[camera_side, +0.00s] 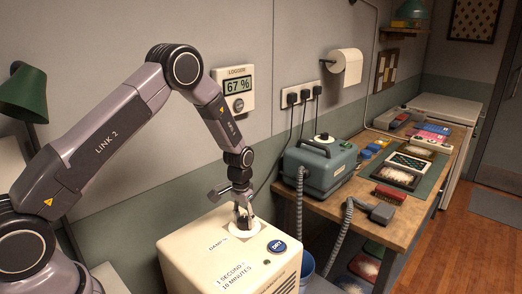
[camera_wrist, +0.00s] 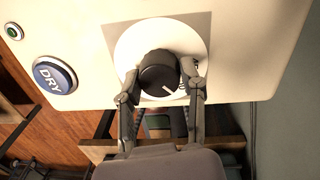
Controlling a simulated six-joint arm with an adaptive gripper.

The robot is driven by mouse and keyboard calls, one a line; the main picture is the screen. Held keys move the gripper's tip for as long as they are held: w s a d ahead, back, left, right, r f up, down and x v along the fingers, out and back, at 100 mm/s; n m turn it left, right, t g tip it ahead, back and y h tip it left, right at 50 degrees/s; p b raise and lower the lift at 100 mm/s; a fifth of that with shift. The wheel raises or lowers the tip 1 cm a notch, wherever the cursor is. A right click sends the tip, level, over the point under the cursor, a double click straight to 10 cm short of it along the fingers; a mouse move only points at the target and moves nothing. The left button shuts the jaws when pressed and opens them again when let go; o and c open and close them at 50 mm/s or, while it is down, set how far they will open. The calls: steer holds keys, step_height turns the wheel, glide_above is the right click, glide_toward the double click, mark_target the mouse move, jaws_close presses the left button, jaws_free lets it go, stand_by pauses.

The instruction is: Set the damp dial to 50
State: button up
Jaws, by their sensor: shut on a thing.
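The damp dial is a black knob (camera_wrist: 157,73) with a white pointer line, on a round white plate (camera_wrist: 135,43) on top of a cream machine (camera_side: 190,262). In the wrist view the pointer line aims toward the lower right. My gripper (camera_wrist: 160,84) is shut on the knob, one finger on each side. In the side view my gripper (camera_side: 243,219) reaches down onto the plate from above and mostly hides the knob. A wall display labelled LOGGER (camera_side: 237,86) reads 67 %. The scale marks around the knob are not readable.
A blue DRY button (camera_side: 277,246) and a small green light (camera_side: 292,283) are on the machine. To the right, a wooden bench (camera_side: 345,215) holds a teal hose unit (camera_side: 318,167), brushes and framed pieces. A grey hose hangs between machine and bench.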

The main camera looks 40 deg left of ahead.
mark_target(242, 218)
steer(key=shift+s, duration=0.1)
stand_by(0.4)
steer(key=o, duration=1.2)
steer(key=shift+c, duration=0.2)
step_height(242, 218, up, 12)
steer(key=shift+a, duration=0.3)
